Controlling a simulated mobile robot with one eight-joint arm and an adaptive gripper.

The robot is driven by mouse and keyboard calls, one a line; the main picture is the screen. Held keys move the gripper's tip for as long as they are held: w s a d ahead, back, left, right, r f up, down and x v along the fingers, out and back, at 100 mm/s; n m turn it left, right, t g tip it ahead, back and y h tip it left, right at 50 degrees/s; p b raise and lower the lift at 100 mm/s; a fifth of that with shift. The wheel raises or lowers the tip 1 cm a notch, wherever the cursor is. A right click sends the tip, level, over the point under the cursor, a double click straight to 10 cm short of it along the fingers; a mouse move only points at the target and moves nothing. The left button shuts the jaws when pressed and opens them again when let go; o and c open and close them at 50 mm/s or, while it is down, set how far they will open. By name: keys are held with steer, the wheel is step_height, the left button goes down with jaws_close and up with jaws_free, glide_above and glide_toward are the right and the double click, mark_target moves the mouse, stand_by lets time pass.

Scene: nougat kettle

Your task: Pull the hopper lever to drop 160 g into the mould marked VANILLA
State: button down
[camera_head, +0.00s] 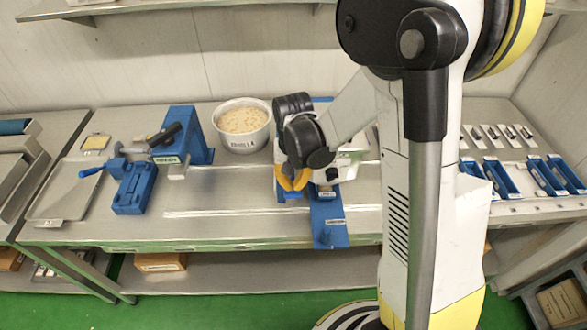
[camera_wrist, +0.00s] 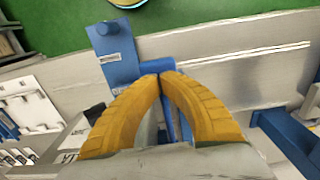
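My gripper (camera_head: 292,186) is over the middle of the bench, its yellow fingers pointing down beside a blue stand mostly hidden behind my arm. In the wrist view the fingertips (camera_wrist: 160,74) meet, and no held object is clear between them. A blue plate (camera_head: 322,212) with a small label and a knob lies in front of my gripper; it also shows in the wrist view (camera_wrist: 122,72). A white pot (camera_head: 243,142) of pale pieces stands left of my gripper; its label is too small to read surely. I cannot make out the hopper lever or the VANILLA mould.
A blue stand with a black handle (camera_head: 185,130) and a blue clamp (camera_head: 134,190) stand at the left, near a grey tray (camera_head: 62,205). Several blue trays (camera_head: 500,178) lie at the right. The bench front (camera_head: 230,220) left of the blue plate is clear. A shelf hangs above.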

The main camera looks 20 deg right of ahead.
step_height(320, 180, up, 10)
steer(key=p, duration=0.5)
steer(key=shift+f+p, duration=0.2)
steer(key=shift+p, duration=0.15)
stand_by(0.5)
steer(key=s+f+n+t+b, duration=0.3)
steer(key=s+f+t+b, duration=0.4)
steer(key=b, duration=1.8)
steer(key=s+f, duration=0.2)
steer(key=s, duration=0.3)
steer(key=shift+s+f+n, duration=0.15)
steer(key=shift+s+n, duration=0.15)
steer(key=shift+s, duration=0.1)
